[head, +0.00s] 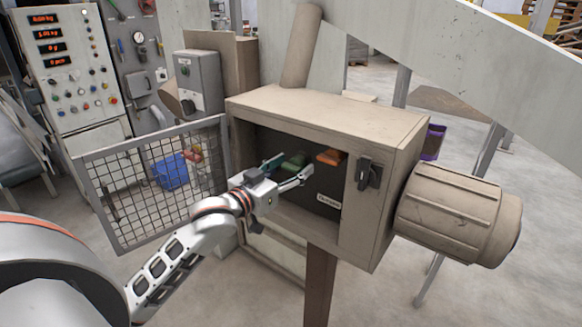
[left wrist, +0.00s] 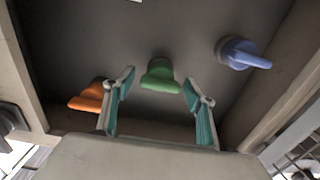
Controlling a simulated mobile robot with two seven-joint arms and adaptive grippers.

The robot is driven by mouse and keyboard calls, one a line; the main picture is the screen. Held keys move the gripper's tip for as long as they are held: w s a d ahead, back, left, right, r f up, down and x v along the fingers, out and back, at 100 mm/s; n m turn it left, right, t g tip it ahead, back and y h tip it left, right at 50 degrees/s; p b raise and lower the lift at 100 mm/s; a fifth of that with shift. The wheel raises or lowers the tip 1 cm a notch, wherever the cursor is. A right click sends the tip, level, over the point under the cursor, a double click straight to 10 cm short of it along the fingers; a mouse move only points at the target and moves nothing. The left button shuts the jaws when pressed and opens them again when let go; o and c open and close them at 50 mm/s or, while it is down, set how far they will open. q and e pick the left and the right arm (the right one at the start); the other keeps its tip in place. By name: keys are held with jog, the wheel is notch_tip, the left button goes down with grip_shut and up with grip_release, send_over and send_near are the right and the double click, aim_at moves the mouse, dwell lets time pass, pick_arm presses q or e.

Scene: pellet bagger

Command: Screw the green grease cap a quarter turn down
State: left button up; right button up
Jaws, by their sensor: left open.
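The green grease cap (left wrist: 160,76) sits on the back wall inside the open box, between an orange cap (left wrist: 88,97) and a blue one (left wrist: 242,54). In the head view the green cap (head: 293,160) is inside the box, near my left gripper. My left gripper (head: 290,170) is open at the box opening. In the left wrist view its two fingers (left wrist: 158,92) stand one on each side of the green cap, with gaps and no visible contact. The orange cap also shows in the head view (head: 330,156). My right gripper is not in view.
The beige box (head: 345,112) frames the opening closely around my left gripper. A mesh door (head: 150,185) stands open at the left, with a blue crate (head: 170,171) behind it. A motor (head: 457,213) juts out at the right. A black latch (head: 369,172) is on the box's right front.

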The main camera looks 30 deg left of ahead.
pick_arm(q)
jog(key=c, duration=1.2)
jog(key=shift+o, duration=0.3)
jog(key=shift+p, duration=0.3)
